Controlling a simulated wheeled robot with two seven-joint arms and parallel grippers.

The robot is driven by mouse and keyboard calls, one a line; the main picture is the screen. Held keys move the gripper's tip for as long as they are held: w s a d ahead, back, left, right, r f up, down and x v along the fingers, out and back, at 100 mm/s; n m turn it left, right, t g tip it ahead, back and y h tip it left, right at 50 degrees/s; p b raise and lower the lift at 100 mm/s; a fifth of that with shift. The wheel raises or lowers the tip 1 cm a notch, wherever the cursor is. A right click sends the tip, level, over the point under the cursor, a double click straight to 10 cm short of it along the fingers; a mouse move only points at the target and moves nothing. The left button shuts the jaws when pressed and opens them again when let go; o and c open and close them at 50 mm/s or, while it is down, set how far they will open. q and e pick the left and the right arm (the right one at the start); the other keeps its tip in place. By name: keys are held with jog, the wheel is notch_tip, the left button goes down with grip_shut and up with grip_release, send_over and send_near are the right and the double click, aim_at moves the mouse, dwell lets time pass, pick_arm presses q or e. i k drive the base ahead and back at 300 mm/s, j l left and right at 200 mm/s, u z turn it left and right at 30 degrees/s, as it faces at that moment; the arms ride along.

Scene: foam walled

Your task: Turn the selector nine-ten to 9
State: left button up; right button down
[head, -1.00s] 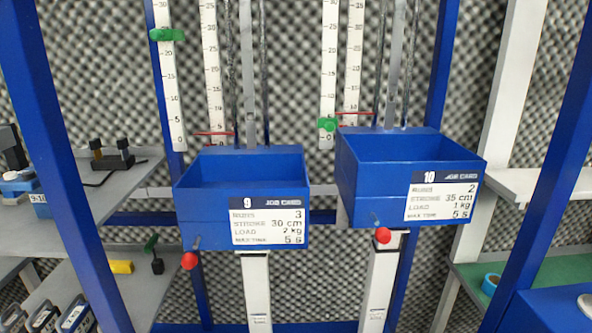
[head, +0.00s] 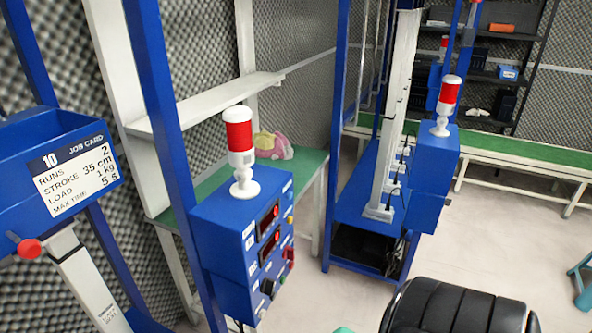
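A blue control box (head: 240,235) stands left of centre in the head view, with a red and white lamp (head: 240,150) on top. Its right face is seen at a steep angle. It carries two dark displays, small labels, a yellow button (head: 290,219), a red control (head: 289,254) and a black knob (head: 267,287) low down. The knob may be the nine-ten selector, but its label and pointer are too small to read. Neither of my grippers is in view.
The blue job card bin 10 (head: 30,130) with a red ball knob (head: 29,249) is at the left. A blue post (head: 165,130) stands beside the box. A black padded seat (head: 455,310) is at lower right. A second blue rig (head: 432,180) stands behind. Pale floor (head: 500,235) is open at right.

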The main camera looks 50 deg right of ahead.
aim_at(268, 286)
jog(key=z, duration=1.3)
jog(key=u, duration=0.5)
jog(key=l+u, duration=0.3)
jog(key=l, duration=0.25)
jog(key=l+u, duration=0.35)
jog(key=l, duration=0.2)
jog(key=l+u, duration=0.3)
jog(key=l, duration=0.25)
jog(key=k+l+u, duration=0.3)
jog(key=l, duration=0.15)
jog(key=i+l, duration=0.05)
jog(key=i, duration=0.05)
